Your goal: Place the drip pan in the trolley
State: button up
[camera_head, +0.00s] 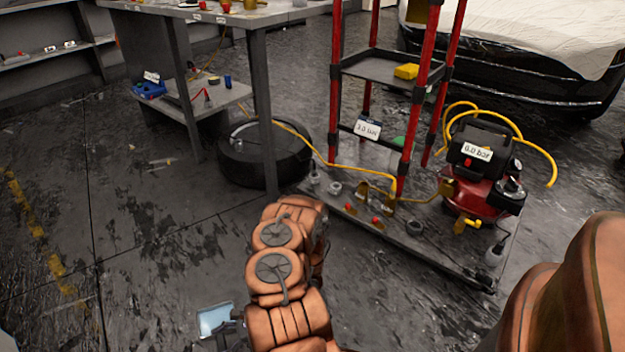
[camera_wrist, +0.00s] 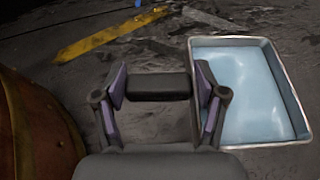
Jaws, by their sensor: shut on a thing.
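The drip pan (camera_head: 215,320) is a shallow, pale blue tray with a metallic rim, low at the bottom of the head view beside my arm. It fills the right of the wrist view (camera_wrist: 250,90). My gripper (camera_wrist: 160,88) has its fingers around a dark block at the pan's left side, and the right finger overlaps the pan's rim. How the block joins the pan is unclear. The trolley (camera_head: 378,68), with red posts and dark shelves, stands at the upper middle of the head view, well away from the pan. Its upper part is cut off.
A workbench (camera_head: 235,18) and a tyre (camera_head: 255,160) are to the left. A covered car (camera_head: 545,35) stands behind. The left floor is mostly clear.

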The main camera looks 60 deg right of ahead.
aim_at(358, 165)
jog(key=z, duration=0.05)
jog(key=i, duration=1.45)
jog(key=z, duration=1.3)
jog(key=i, duration=0.7)
jog(key=z, duration=0.8)
